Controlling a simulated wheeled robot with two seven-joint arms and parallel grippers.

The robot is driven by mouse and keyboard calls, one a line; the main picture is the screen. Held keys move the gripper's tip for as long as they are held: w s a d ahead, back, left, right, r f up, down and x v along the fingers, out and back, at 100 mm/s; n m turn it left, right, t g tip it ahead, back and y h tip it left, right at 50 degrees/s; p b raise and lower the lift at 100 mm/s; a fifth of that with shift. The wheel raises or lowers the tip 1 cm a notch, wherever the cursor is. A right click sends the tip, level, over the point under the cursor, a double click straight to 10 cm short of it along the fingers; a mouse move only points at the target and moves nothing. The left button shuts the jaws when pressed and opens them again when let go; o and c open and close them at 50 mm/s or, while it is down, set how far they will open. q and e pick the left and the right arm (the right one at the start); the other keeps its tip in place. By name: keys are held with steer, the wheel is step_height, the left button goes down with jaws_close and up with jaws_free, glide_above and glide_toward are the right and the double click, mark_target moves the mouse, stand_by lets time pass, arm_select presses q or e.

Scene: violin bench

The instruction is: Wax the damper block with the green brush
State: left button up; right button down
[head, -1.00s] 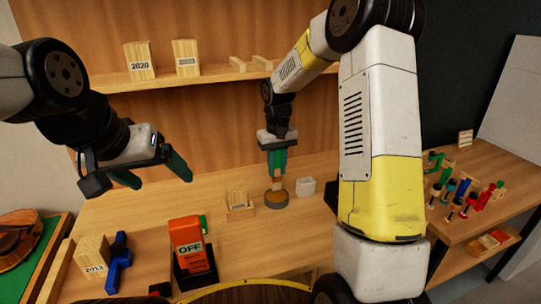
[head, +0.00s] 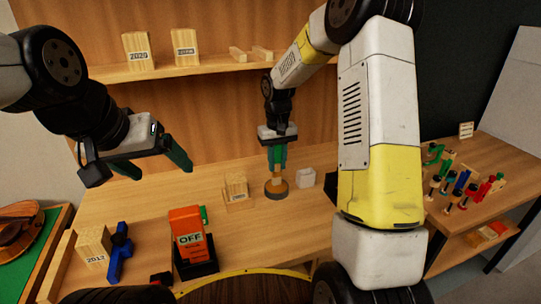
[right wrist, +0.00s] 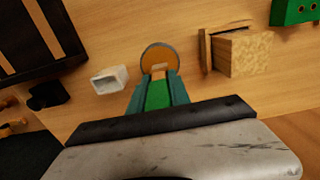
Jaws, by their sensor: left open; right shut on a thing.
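My right gripper (head: 277,166) is shut on the green brush (right wrist: 158,95), which points down between its fingers. The brush's pale lower end (head: 276,182) is at the round grey-rimmed tin (head: 277,195) with a tan top; I cannot tell whether it touches. The tin (right wrist: 149,50) also shows in the right wrist view, just beyond the brush. A small labelled wood block (head: 237,184) sits in a wooden holder left of the tin; its label is too small to read, so I cannot tell if it is the damper block. My left gripper (head: 160,170) is open and empty, above the bench's left side.
A small white block (head: 306,178) stands right of the tin. A shelf (head: 200,70) runs behind. Bench between tin and front edge is clear.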

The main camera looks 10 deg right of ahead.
mark_target(277, 146)
steer(key=shift+f, duration=0.6)
stand_by(1.1)
steer(key=shift+r, duration=3.55)
